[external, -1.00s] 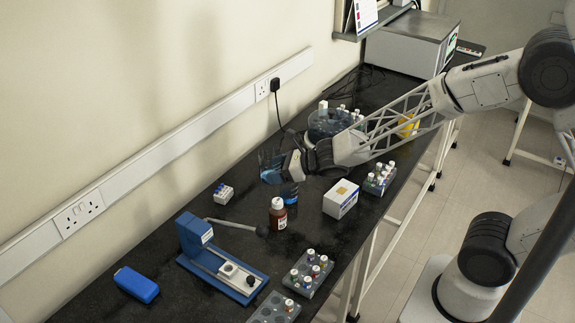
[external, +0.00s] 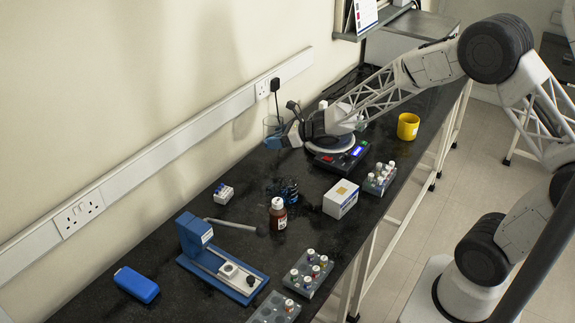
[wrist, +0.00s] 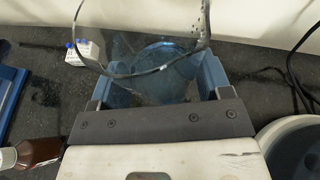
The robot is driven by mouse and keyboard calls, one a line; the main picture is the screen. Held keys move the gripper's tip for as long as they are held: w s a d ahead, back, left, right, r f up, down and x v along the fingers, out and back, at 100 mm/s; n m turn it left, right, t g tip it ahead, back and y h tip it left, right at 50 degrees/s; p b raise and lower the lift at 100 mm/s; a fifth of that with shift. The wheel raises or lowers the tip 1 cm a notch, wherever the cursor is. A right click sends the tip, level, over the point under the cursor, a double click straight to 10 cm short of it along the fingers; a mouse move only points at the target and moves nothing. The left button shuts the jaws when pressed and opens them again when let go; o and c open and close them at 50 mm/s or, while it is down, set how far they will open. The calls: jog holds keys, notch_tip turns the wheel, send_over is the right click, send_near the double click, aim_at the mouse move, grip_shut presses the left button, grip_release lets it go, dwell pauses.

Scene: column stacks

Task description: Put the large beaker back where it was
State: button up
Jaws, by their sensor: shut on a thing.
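The large beaker (external: 271,125) is clear glass and shows in the external view near the wall, left of the stirrer. My gripper (external: 275,141) is closed around it from the bench side. In the wrist view the beaker (wrist: 160,65) fills the space between my blue-grey fingers (wrist: 156,82), with its rim curving across the top. It looks about upright. I cannot tell whether its base touches the bench.
The stirrer (external: 345,158), with a white round plate, stands close right of my gripper, partly behind my arm. A yellow mug (external: 408,126), white box (external: 341,198), brown bottle (external: 278,213) and vial rack (external: 380,178) stand nearby. A cable (external: 278,106) hangs down the wall.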

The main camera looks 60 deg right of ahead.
jog(key=shift+w+d+f, duration=0.15)
jog(key=shift+w+d, duration=0.15)
jog(key=shift+d, duration=0.5)
jog(key=shift+f, duration=0.1)
send_over(280, 166)
jog(key=shift+f, duration=3.05)
jog(key=shift+f, duration=0.1)
jog(key=shift+f, duration=1.75)
jog(key=shift+f, duration=0.2)
jog(key=o, duration=1)
jog(key=shift+o, duration=0.2)
jog(key=shift+r, duration=0.2)
